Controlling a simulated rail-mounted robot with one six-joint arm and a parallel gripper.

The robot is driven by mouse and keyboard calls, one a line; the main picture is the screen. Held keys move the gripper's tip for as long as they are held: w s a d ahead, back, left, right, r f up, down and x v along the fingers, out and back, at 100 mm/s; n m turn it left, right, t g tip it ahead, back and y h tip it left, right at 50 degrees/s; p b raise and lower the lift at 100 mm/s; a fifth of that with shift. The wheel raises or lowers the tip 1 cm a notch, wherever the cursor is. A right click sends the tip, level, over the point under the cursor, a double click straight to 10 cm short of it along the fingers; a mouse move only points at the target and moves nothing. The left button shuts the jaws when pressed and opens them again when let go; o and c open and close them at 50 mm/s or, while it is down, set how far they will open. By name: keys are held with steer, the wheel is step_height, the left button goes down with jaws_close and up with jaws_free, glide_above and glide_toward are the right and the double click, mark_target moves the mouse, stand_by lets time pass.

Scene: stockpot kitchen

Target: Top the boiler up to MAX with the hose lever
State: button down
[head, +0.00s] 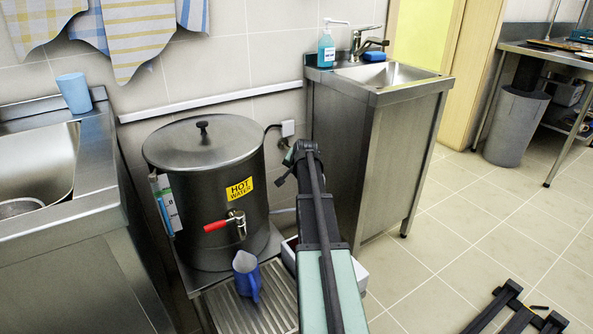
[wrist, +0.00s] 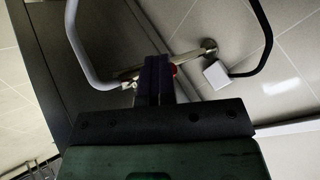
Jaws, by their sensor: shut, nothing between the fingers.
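The steel boiler (head: 203,200) stands with its lid on, left of my arm in the head view. It has a yellow HOT WATER label and a tap with a red handle (head: 217,226). A level gauge (head: 166,204) is on its left side, too small to read. My gripper (wrist: 156,60) is shut and empty, in front of a metal wall pipe (wrist: 190,57). A pale hose (wrist: 78,40) meets the pipe's left end. A small red part (wrist: 173,69) shows just beside the fingers; most of it is hidden, and I cannot tell whether they touch.
A blue jug (head: 246,276) stands on the drip grate below the tap. A white wall box (wrist: 217,76) with a black cable is right of the fingers. A sink cabinet (head: 372,165) stands close right of my arm.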

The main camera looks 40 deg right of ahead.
steer(key=shift+w, duration=0.3)
steer(key=s+a+r+p, duration=0.7)
steer(key=shift+a, duration=0.2)
